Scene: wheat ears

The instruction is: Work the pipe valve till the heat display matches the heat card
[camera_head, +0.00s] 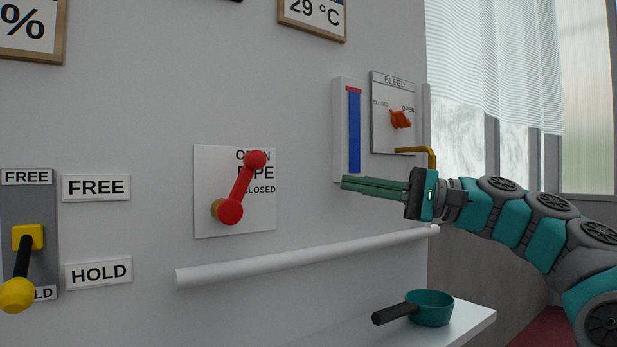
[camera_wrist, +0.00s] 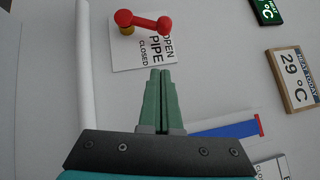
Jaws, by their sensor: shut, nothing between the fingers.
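The pipe valve is a red lever (camera_head: 242,187) on a white plate (camera_head: 210,165) marked OPEN, PIPE and CLOSED. It slants up and right, its knob over part of OPEN. The lever (camera_wrist: 145,22) also shows in the wrist view. The wood-framed heat card (camera_wrist: 291,82) reads 29 °C; the head view cuts off its top (camera_head: 314,14). A green display (camera_wrist: 267,10) with °C is cut off at the wrist view's edge, its number unseen. My gripper (camera_head: 344,183) is shut and empty, right of the valve plate and apart from the lever; its fingers (camera_wrist: 161,72) point toward the plate.
A white rail (camera_head: 300,258) runs below the valve. A blue-column gauge (camera_head: 354,130) and an orange BLEED knob (camera_head: 400,119) are above my gripper. A yellow lever (camera_head: 24,262) is at left. A teal pan (camera_head: 432,308) sits on a shelf below.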

